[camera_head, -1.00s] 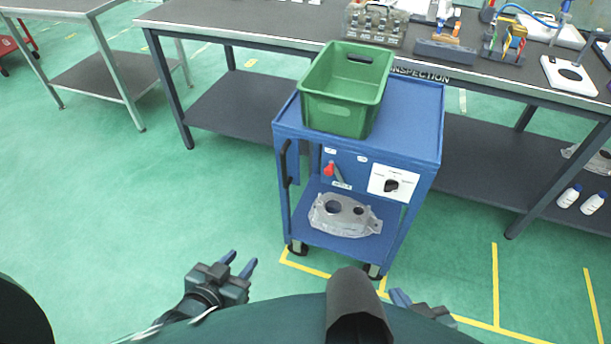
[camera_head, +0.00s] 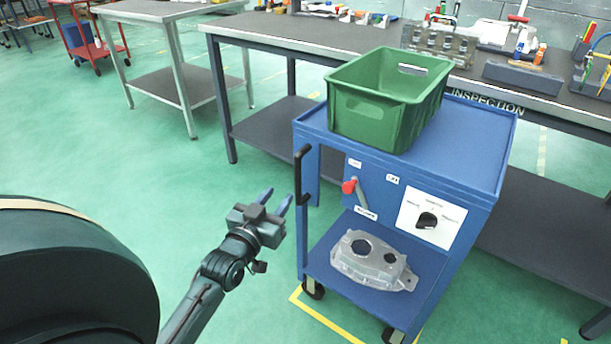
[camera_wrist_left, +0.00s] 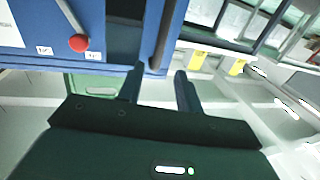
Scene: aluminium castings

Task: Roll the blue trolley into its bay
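The blue trolley (camera_head: 470,150) stands before the inspection bench, carrying a green crate (camera_head: 375,110) on top and a grey casting (camera_head: 372,262) on its lower shelf. Its black upright handle (camera_head: 299,175) is on the left side. A red-knobbed lever (camera_head: 349,187) and a dial (camera_head: 427,221) are on its front panel. Yellow floor lines (camera_head: 322,317) show by its front wheels. My left gripper (camera_head: 277,200) is open and empty, just left of the handle and apart from it. In the left wrist view, the open fingers (camera_wrist_left: 160,88) point toward the trolley's edge and red knob (camera_wrist_left: 79,43). My right gripper is out of view.
The inspection bench (camera_head: 300,32) runs behind the trolley, with tools and fixtures on it. A grey side table (camera_head: 165,12) and a red trolley (camera_head: 88,50) stand at the back left. The green floor left of the blue trolley is clear.

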